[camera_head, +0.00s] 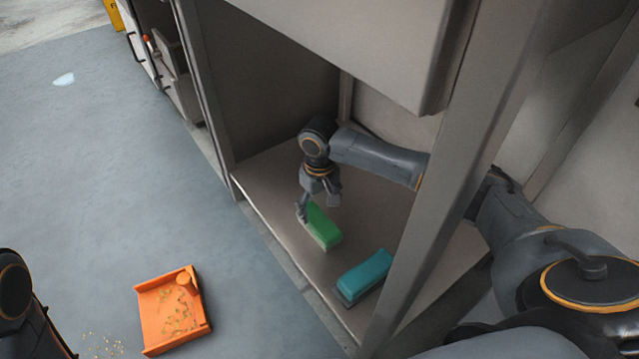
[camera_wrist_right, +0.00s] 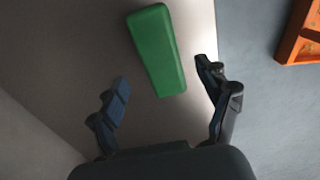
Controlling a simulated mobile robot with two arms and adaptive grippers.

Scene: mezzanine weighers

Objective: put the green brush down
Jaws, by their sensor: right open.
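The green brush (camera_head: 323,225) lies on the grey shelf (camera_head: 272,178) inside the metal frame, close to its front edge. My right gripper (camera_head: 318,207) is at the far end of the brush in the head view. In the right wrist view the green brush (camera_wrist_right: 157,50) lies beyond the open fingertips of my right gripper (camera_wrist_right: 163,80), its near end between them. The fingers stand apart with gaps on both sides of the brush. The brush's underside is hidden. My left gripper is not in view.
A teal brush (camera_head: 363,276) lies on the same shelf, nearer and to the right. An upright post (camera_head: 440,190) stands in front of my right arm. An orange dustpan (camera_head: 172,310) with crumbs lies on the floor, with more crumbs (camera_head: 100,345) beside it.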

